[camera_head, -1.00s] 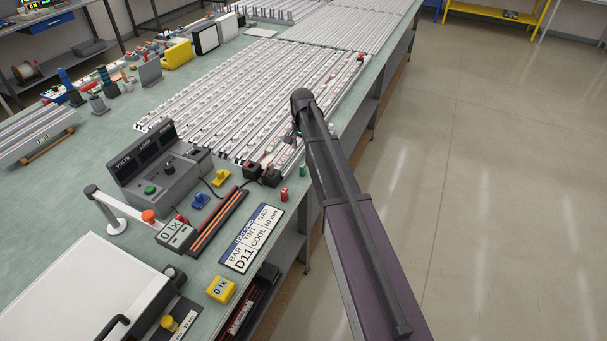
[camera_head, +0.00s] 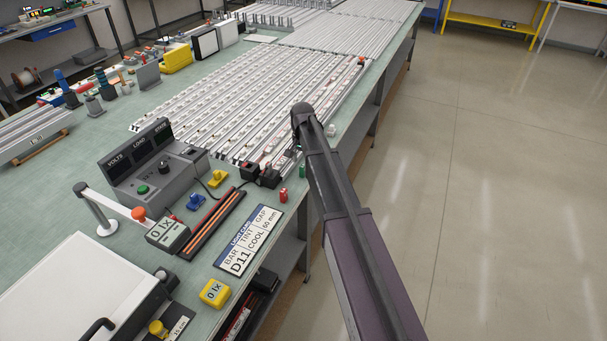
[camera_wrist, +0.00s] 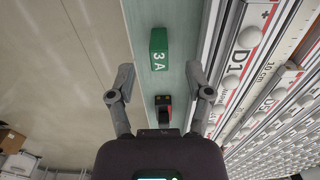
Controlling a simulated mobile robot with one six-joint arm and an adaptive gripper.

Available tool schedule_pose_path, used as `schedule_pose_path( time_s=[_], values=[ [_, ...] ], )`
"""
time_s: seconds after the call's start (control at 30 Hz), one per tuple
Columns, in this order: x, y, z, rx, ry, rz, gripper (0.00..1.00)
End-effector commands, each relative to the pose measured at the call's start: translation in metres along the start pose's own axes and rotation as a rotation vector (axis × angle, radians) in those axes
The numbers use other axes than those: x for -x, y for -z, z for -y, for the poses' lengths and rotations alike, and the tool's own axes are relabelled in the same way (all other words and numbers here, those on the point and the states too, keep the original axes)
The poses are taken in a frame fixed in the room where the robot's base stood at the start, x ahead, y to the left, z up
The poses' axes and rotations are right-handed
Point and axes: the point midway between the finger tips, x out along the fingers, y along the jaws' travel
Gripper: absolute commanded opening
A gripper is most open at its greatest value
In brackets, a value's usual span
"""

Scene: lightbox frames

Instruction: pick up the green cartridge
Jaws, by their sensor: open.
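The green cartridge (camera_wrist: 159,47) is a small upright-looking block marked "3 A", on the pale green bench top. In the wrist view it lies beyond my fingertips, roughly in line with the gap between them. In the head view the green cartridge (camera_head: 302,171) stands near the bench's right edge, beside my arm. My gripper (camera_wrist: 159,78) is open with its two grey fingers apart and nothing between the tips. In the head view my gripper is mostly hidden by my arm.
Rows of metal light bars (camera_head: 250,95) lie close to the left of the cartridges. The bench edge drops to open floor (camera_head: 460,200) on the right.

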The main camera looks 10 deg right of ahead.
Motion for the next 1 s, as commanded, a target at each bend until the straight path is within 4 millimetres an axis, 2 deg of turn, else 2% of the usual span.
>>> schedule_pose_path(
  time_s=[0.47,1.0],
  values=[
    [-0.005,0.000,0.000,0.000,0.000,0.000,0.66],
    [-0.045,-0.001,-0.001,0.001,0.000,0.000,0.66]
  ],
)
